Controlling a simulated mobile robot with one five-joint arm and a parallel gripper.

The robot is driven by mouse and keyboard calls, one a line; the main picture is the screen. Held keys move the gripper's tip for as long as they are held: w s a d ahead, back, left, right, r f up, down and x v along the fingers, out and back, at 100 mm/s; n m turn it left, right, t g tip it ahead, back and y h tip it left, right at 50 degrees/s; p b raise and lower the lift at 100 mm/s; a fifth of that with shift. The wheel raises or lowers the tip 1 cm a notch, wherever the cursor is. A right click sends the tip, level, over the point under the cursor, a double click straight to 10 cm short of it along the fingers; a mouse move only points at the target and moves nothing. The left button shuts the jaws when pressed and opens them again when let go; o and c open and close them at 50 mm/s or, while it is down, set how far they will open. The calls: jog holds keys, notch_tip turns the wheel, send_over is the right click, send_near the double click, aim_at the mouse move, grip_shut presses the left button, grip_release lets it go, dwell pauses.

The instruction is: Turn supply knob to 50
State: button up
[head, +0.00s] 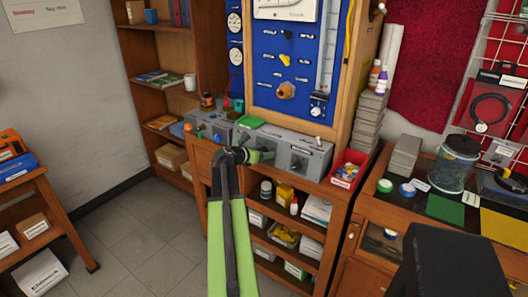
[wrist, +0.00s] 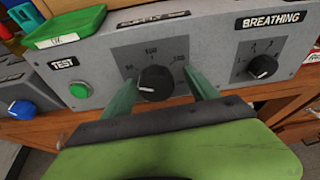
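The supply knob (wrist: 155,84) is black and round, on a grey console panel with a dark scale plate, in the wrist view. The label above it is partly cut off and hard to read. Its white pointer line lies on the knob's left side, slanting slightly down. Scale numbers stand at its upper left, top and upper right, too blurred to read surely. My gripper (wrist: 160,80) is open, with one green finger on each side of the knob and visible gaps between. In the head view my gripper (head: 256,156) is at the console front and hides the knob.
A green TEST button (wrist: 79,90) and a blue knob (wrist: 22,109) are to the left. A black BREATHING knob (wrist: 262,67) is to the right. A green tray (wrist: 64,27) lies on the console top. A red bin (head: 348,170) stands right of the console.

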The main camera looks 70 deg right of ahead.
jog(key=p+v, duration=0.6)
jog(key=v, duration=1.1)
jog(key=shift+a+p, duration=0.2)
jog(key=shift+p, duration=0.2)
jog(key=shift+w, duration=0.1)
notch_tip(320, 180, down, 8)
jog(key=w+a+m+g+h+b, duration=0.1)
jog(key=m+h+b, duration=0.2)
jog(key=b, duration=1.4)
jog(key=shift+w+a+r+g+h, duration=0.15)
jog(key=shift+w+a+g+h, duration=0.15)
jog(key=shift+h, duration=0.4)
